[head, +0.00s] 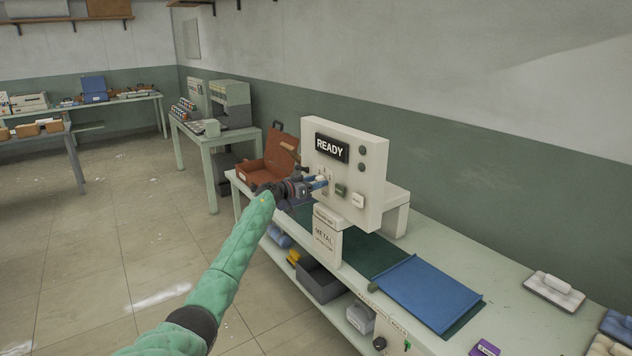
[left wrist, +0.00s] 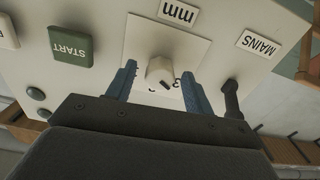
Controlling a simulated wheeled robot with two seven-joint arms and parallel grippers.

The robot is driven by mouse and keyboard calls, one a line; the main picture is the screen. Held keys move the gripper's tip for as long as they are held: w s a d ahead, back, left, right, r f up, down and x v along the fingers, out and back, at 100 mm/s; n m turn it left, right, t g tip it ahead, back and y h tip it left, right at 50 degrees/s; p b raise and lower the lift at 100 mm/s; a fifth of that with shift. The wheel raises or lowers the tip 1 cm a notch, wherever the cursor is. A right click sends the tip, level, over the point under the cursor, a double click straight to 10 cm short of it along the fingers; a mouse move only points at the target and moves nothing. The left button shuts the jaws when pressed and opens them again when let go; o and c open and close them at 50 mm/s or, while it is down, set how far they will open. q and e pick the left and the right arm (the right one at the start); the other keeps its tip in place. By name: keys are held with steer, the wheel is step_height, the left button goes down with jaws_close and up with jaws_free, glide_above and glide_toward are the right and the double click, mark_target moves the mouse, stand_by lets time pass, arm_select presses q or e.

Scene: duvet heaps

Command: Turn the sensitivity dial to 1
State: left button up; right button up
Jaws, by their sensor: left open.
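The dial is a pale round knob (left wrist: 160,70) on a square white plate in the left wrist view, with a dark mark on its lower right side. A numeral 3 shows on the plate just beside the knob; other numerals are mostly hidden. My left gripper (left wrist: 158,76) is open, its two blue fingers on either side of the knob, with gaps showing. In the head view my left gripper (head: 319,184) is at the front of a white machine (head: 372,180) with a READY display (head: 331,147). It largely hides the dial there. My right gripper is out of view.
A brown open case (head: 275,155) sits behind; a blue folder (head: 428,290) lies in front.

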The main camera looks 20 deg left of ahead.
arm_select(q)
steer(key=shift+w+d, duration=0.1)
steer(key=shift+c, duration=0.4)
steer(key=c, duration=0.9)
